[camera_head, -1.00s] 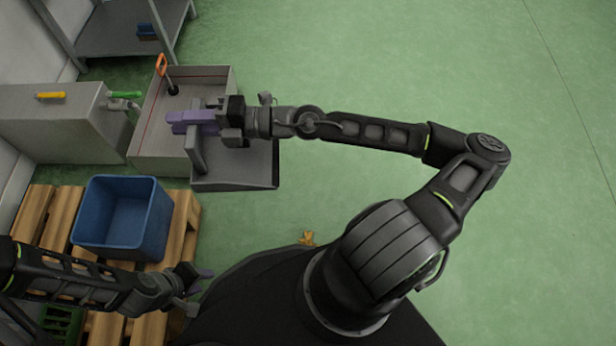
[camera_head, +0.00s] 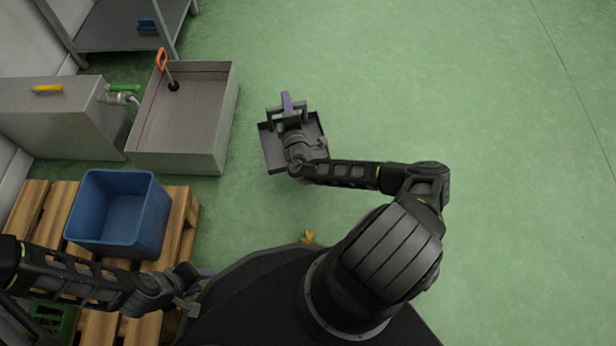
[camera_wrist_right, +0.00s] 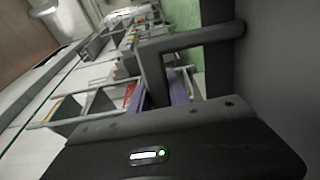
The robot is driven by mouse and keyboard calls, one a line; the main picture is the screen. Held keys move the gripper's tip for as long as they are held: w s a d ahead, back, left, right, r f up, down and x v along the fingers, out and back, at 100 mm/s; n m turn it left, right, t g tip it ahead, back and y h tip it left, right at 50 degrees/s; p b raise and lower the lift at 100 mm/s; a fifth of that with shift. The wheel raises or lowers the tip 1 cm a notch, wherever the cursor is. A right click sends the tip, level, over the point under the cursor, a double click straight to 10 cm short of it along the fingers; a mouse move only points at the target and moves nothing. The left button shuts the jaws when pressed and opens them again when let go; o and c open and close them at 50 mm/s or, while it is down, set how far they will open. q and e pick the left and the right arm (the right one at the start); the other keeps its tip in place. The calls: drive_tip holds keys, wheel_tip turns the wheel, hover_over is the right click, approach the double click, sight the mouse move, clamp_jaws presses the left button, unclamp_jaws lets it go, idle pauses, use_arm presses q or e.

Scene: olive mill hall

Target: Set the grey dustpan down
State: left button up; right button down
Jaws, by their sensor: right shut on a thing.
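The grey dustpan (camera_head: 274,154) is in the head view, right of the metal basin and over the green floor. My right gripper (camera_head: 287,104) is shut on it, with a purple finger showing past its handle. My arm covers part of the pan. In the right wrist view the dustpan's grey handle (camera_wrist_right: 187,41) arches close to the purple fingers (camera_wrist_right: 180,90). How high the pan is above the floor is hard to tell. My left gripper (camera_head: 198,287) is low at the left, near the pallet, with its jaw gap unclear.
A metal basin (camera_head: 222,122) with an orange-handled tool (camera_head: 162,60) stands at the left. A blue crate (camera_head: 157,226) sits on a wooden pallet (camera_head: 185,212). A small yellow-brown item (camera_head: 308,237) lies near my base. The green floor (camera_head: 480,100) to the right is clear.

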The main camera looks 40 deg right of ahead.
sight(312, 114)
drive_tip(key=s+d+f+m+h, duration=0.1)
drive_tip(key=f, duration=0.1)
drive_tip(key=s+d+f+m+g+h, duration=0.1)
drive_tip(key=s+d+f, duration=0.1)
drive_tip(key=s+d+f+m+g+h, duration=0.1)
drive_tip(key=d+f+h, duration=0.1)
drive_tip(key=shift+s+f+b, duration=0.15)
drive_tip(key=shift+s+b, duration=0.15)
drive_tip(key=shift+s, duration=0.05)
drive_tip(key=shift+s+d+f+g+h, duration=0.2)
drive_tip(key=shift+s+d+g+h, duration=0.1)
drive_tip(key=shift+s+g, duration=0.1)
wheel_tip(312, 114, down, 6)
drive_tip(key=b, duration=0.3)
drive_tip(key=shift+f+b, duration=0.15)
drive_tip(key=shift+b, duration=0.25)
